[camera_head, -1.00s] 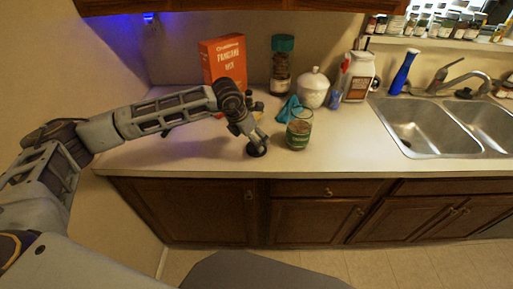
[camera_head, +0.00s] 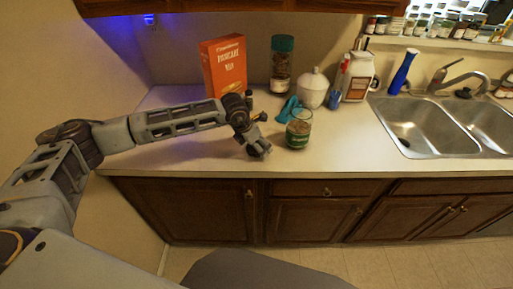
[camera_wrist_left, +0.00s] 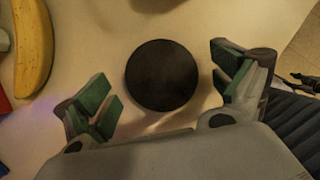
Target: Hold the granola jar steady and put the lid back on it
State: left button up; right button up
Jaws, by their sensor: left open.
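The granola jar (camera_head: 299,130) is clear glass with a green label and stands upright on the counter, its top without a lid. A round dark lid (camera_wrist_left: 162,75) lies flat in the left wrist view, between and beyond the fingertips and not touching them. My left gripper (camera_head: 260,152) is low over the counter, just left of the jar and apart from it. It also shows in the left wrist view (camera_wrist_left: 168,90), with green-padded fingers spread wide on both sides of the lid. In the head view the gripper hides the lid. My right gripper is out of view.
An orange pancake mix box (camera_head: 224,68) stands behind my left arm. A teal-capped jar (camera_head: 281,66), teal cloth (camera_head: 289,108), white lidded pot (camera_head: 313,90) and white container (camera_head: 357,77) stand behind the granola jar. A banana (camera_wrist_left: 33,45) lies near the lid. The sink (camera_head: 420,133) is right.

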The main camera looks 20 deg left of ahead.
pick_arm(q)
jog(key=c, duration=0.7)
jog(key=shift+c, duration=0.5)
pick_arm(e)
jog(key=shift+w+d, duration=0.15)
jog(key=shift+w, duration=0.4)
pick_arm(q)
jog(key=shift+r, duration=0.15)
notch_tip(320, 180, up, 10)
jog(key=b, duration=0.1)
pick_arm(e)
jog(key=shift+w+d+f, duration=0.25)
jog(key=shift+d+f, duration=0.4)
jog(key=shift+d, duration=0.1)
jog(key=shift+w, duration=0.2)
